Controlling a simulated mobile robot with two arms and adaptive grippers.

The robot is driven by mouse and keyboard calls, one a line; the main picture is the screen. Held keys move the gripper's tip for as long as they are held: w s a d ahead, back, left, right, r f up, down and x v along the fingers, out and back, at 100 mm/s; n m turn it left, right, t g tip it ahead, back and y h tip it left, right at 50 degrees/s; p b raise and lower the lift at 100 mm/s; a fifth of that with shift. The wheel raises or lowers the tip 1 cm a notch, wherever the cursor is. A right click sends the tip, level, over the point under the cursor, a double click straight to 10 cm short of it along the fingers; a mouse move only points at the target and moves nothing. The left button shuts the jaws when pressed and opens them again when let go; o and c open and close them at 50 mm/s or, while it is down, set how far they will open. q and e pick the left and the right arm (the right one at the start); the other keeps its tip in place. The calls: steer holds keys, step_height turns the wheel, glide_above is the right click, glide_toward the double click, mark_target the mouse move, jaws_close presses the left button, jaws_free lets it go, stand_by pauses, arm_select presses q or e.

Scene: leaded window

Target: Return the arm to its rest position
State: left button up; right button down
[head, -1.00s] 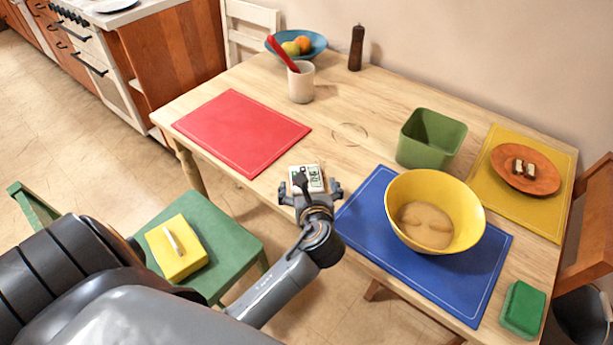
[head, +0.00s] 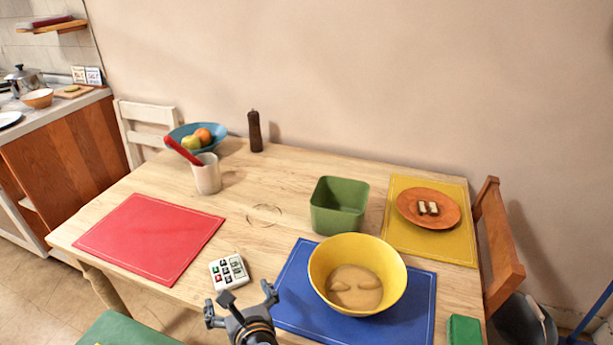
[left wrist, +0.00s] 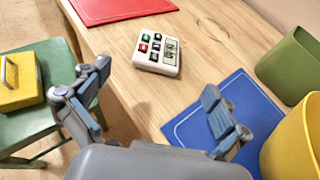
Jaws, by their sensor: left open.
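My left gripper (head: 241,306) is open and empty at the table's front edge, between the red mat and the blue mat. In the left wrist view its two fingers (left wrist: 158,105) are spread wide with nothing between them. A small white device with coloured buttons (head: 229,271) lies on the table just beyond the fingertips, apart from them. It also shows in the left wrist view (left wrist: 157,53). My right gripper is not in view.
A yellow bowl (head: 322,265) stands on the blue mat (head: 415,310), right of my gripper. A green bin (head: 338,222) stands behind it. The red mat (head: 150,238) lies to the left. A green chair (head: 125,330) with a yellow box (left wrist: 20,82) is at front left.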

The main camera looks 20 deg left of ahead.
arm_select(q)
steer(key=s+d+f+n+g+h, duration=0.2)
steer(key=s+f+n+g+h, duration=0.15)
steer(key=s+n, duration=0.75)
steer(key=s+d+f+n+g+h, duration=0.25)
steer(key=s+f+n+h, duration=0.3)
steer(key=n, duration=0.95)
steer(key=s+f+g+p, duration=0.2)
steer(key=s+f, duration=0.1)
steer(key=f, duration=2.3)
steer(key=s+a+f+g+p, duration=0.1)
steer(key=s+a+f, duration=0.2)
steer(key=s+f, duration=1)
steer(key=s, duration=0.3)
